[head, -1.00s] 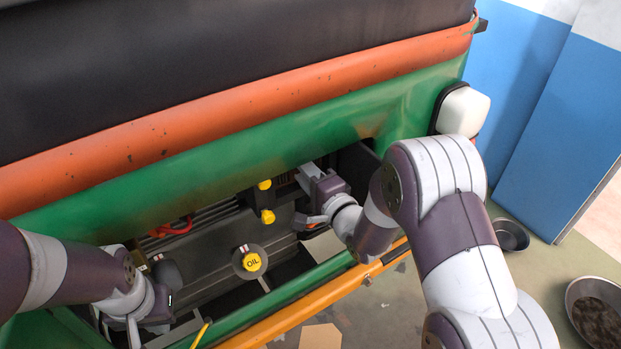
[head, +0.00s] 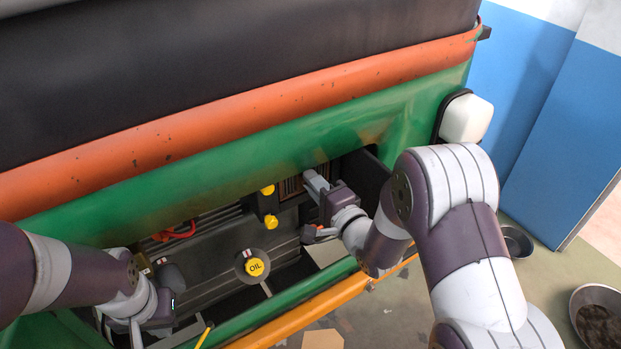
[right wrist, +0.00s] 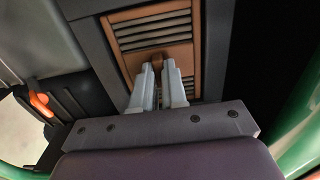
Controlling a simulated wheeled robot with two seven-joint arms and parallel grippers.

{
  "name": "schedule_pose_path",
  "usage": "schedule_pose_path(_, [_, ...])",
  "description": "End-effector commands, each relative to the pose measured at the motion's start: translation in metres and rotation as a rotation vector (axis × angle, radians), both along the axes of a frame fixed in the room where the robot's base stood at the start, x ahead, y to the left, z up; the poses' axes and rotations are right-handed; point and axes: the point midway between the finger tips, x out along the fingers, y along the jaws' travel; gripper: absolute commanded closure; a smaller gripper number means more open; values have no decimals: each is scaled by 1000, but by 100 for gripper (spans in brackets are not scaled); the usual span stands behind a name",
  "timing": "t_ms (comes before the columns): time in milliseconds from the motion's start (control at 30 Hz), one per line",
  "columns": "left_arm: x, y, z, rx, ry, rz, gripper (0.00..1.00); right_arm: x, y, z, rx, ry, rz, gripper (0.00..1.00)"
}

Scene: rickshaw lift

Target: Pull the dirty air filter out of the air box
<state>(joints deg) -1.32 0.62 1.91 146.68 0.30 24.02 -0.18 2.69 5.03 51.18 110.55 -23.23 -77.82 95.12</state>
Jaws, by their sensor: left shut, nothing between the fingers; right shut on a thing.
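The dirty air filter (right wrist: 150,32) is a brown, ribbed panel with an orange-brown frame, seated in the dark frame of the air box (right wrist: 93,42). In the head view the filter (head: 291,187) shows in part beside my right gripper. My right gripper (right wrist: 158,72) is shut on the small brown tab at the middle of the filter. In the head view the right fingertips are hard to make out. My left gripper (head: 150,325) is low at the left in the engine bay, shut and empty, with its fingertips partly hidden.
A yellow oil cap (head: 254,267) and yellow knobs (head: 271,221) sit left of my right gripper. A red cable (head: 178,232) lies further left. The green body edge (head: 300,300) and orange bar (head: 290,319) run along the front. Pans (head: 597,312) stand on the floor at right.

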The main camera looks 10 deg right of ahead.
Motion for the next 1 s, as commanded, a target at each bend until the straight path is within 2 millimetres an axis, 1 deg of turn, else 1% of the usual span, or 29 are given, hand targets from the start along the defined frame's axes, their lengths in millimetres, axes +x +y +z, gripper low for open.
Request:
schedule_pose_path(700, [0, 0, 7, 0, 0, 0, 100, -46, -17, 1, 0, 1, -2, 100])
schedule_pose_path(833, [0, 0, 8, 0, 0, 0, 100, -51, -18, 0, 1, -1, -1, 100])
schedule_pose_path(1000, [0, 0, 8, 0, 0, 0, 100, -51, -18, 0, 1, -1, 0, 100])
